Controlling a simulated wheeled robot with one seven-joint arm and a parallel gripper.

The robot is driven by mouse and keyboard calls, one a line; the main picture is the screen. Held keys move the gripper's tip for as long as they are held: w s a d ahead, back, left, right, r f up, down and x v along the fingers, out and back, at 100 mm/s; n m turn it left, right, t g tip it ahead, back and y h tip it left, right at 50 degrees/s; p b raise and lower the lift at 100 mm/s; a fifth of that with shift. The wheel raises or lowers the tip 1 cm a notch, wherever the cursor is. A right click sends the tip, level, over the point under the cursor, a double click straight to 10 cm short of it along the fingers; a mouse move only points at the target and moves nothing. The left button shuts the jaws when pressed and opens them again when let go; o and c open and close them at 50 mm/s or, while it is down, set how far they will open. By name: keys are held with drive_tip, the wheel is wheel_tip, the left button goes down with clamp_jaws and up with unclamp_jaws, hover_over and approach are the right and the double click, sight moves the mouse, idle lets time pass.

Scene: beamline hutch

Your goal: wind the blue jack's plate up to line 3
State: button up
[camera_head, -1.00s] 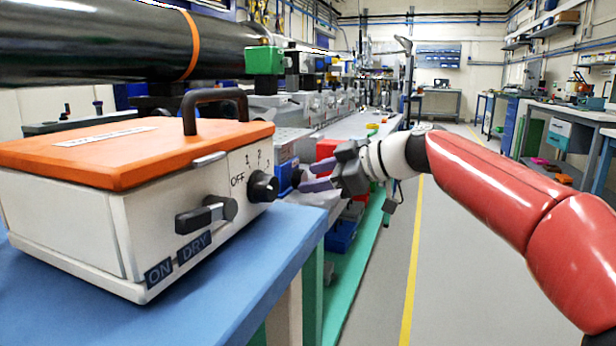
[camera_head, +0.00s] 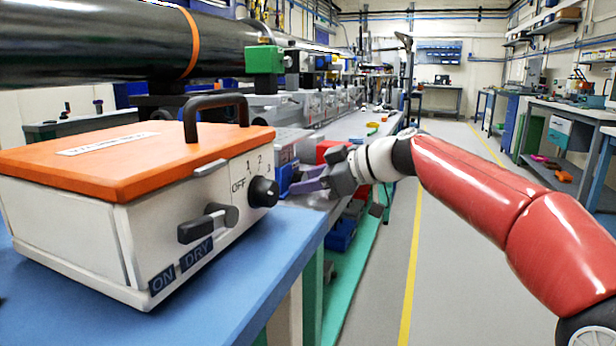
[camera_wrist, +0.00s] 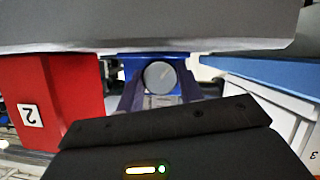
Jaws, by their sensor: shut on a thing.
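The blue jack (camera_head: 284,176) stands beyond the orange-lidded box in the head view, partly hidden by the box's dial and my fingers. In the wrist view its blue body (camera_wrist: 128,64) shows behind a round grey knob (camera_wrist: 159,76). My gripper (camera_head: 300,183) reaches in from the right. In the wrist view its two purple-blue fingers (camera_wrist: 160,90) are on either side of the knob and shut on it. A large grey surface spans the top of the wrist view; I cannot tell whether it is the jack's plate. The scale lines and plate height cannot be read.
The orange-lidded box (camera_head: 130,220) with a dial and lever fills the blue bench (camera_head: 270,262) at left. A red box (camera_wrist: 50,100) marked 2 is beside the jack, and a white unit (camera_wrist: 272,105) marked 3 stands opposite. The aisle floor (camera_head: 470,240) is clear.

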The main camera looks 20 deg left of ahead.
drive_tip(key=shift+r+m+g+p, duration=0.25)
drive_tip(key=shift+m+g+p, duration=0.35)
drive_tip(key=shift+m+p, duration=0.1)
drive_tip(key=shift+f+m, duration=0.15)
drive_tip(key=shift+m, duration=0.15)
drive_tip(key=o, duration=0.7)
drive_tip(key=v, duration=0.7)
drive_tip(key=shift+d, duration=0.45)
drive_tip(key=shift+w, duration=0.15)
